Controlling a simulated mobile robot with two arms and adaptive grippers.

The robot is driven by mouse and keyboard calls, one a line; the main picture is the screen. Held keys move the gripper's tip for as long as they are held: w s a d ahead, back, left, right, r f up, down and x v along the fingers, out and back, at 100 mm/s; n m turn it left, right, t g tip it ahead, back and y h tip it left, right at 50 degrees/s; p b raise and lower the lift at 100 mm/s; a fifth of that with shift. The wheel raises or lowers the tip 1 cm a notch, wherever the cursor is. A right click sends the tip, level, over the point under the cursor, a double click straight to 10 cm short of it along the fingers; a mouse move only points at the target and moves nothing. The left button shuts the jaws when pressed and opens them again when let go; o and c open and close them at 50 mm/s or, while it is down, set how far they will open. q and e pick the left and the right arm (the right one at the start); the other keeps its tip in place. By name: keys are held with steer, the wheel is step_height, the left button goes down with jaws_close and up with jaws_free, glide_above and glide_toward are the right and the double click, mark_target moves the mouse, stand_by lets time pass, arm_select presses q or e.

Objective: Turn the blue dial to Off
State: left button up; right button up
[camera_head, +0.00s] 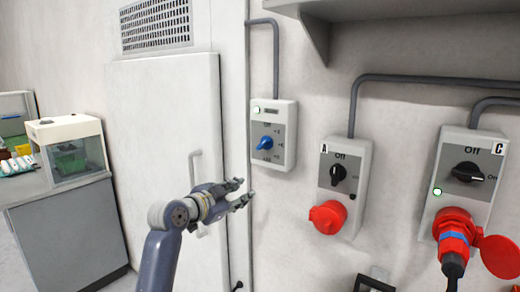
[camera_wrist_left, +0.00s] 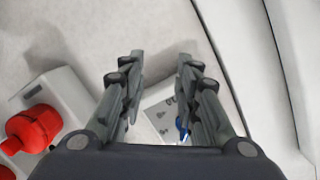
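The blue dial (camera_head: 265,143) sits on a grey and white wall control box (camera_head: 285,165) at the centre of the head view. The "Off" mark is above the dial and other small marks are around it; the dial's exact setting is too small to tell. My left gripper (camera_head: 243,191) is below and left of the box, open and empty, apart from the dial. In the left wrist view the open fingers (camera_wrist_left: 161,60) have a gap between them. The blue dial (camera_wrist_left: 181,127) shows there partly hidden behind the right finger. My right gripper is not in view.
Switch box A (camera_head: 357,198) with a red socket and switch box C (camera_head: 485,205) with a red plug are to the right. A shelf (camera_head: 400,10) is above. A white door (camera_head: 165,130) with a handle and a cabinet with a glass-sided case (camera_head: 72,150) are left.

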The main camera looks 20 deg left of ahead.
mark_target(263, 144)
arm_select(q)
steer(key=s+r+m+t+h, duration=0.2)
steer(key=s+r+m, duration=0.15)
steer(key=r, duration=0.95)
steer(key=shift+n, duration=0.25)
steer(key=p+x, duration=0.1)
steer(key=x, duration=0.2)
steer(key=p+x, duration=0.1)
steer(key=x, duration=0.2)
steer(key=p+x, duration=0.1)
steer(key=x, duration=0.1)
steer(key=shift+w+d+f, duration=0.25)
steer(key=shift+d+f, duration=0.1)
steer(key=shift+d, duration=0.15)
steer(key=shift+w+d+f, duration=0.1)
steer(key=shift+w+d, duration=0.05)
steer(key=shift+w, duration=0.4)
steer(key=shift+c, duration=0.6)
jaws_close()
